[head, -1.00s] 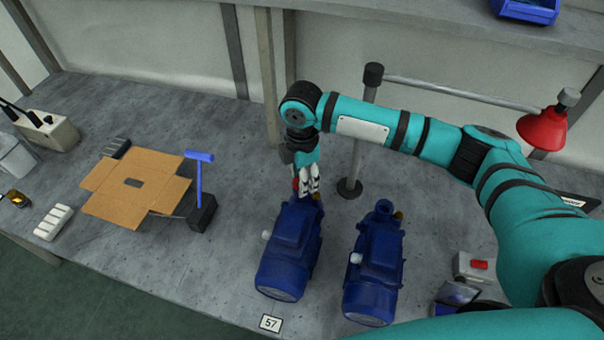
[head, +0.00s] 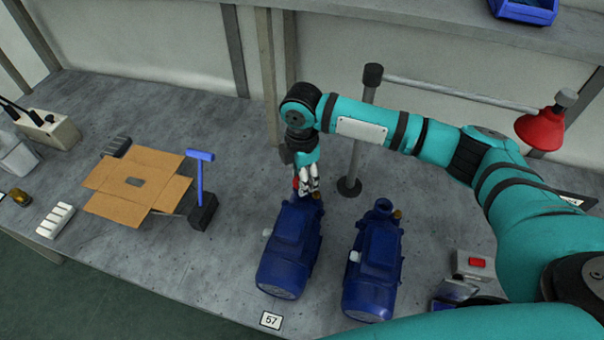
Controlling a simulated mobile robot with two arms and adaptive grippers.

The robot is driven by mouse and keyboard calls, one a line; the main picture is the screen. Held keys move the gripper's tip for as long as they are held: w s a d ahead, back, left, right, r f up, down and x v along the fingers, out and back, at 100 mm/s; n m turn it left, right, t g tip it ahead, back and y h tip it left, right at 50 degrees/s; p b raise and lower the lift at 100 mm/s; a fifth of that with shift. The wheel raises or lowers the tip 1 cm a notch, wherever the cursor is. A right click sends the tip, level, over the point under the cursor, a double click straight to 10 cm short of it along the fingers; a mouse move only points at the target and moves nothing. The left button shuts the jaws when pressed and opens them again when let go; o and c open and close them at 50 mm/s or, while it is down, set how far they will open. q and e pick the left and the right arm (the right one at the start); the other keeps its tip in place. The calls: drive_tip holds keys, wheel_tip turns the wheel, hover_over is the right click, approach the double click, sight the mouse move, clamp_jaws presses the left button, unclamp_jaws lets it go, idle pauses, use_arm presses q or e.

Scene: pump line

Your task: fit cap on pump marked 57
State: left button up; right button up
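The pump marked 57 (head: 289,250) is a dark blue motor pump on the grey bench, with a white card (head: 271,320) reading 57 in front of it. My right gripper (head: 309,188) points down over its far end, its black-and-white fingers close together. A small red piece (head: 296,184) shows beside the fingers at the pump's far end. It may be the cap, but it is mostly hidden, and I cannot tell whether the fingers grip it or whether it sits on the pump. My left gripper is not in view.
A second blue pump (head: 374,263) stands close to the right. A post (head: 357,140) rises behind it. A red-buttoned box (head: 472,265) is at right.

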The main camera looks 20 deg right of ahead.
drive_tip(key=shift+f, duration=0.6)
idle(0.8)
drive_tip(key=o, duration=0.8)
drive_tip(key=shift+r, duration=0.15)
wheel_tip(320, 180, up, 6)
drive_tip(key=p, duration=0.7)
wheel_tip(320, 180, up, 12)
drive_tip(key=shift+f, duration=0.1)
idle(0.4)
drive_tip(key=shift+f, duration=0.1)
idle(0.4)
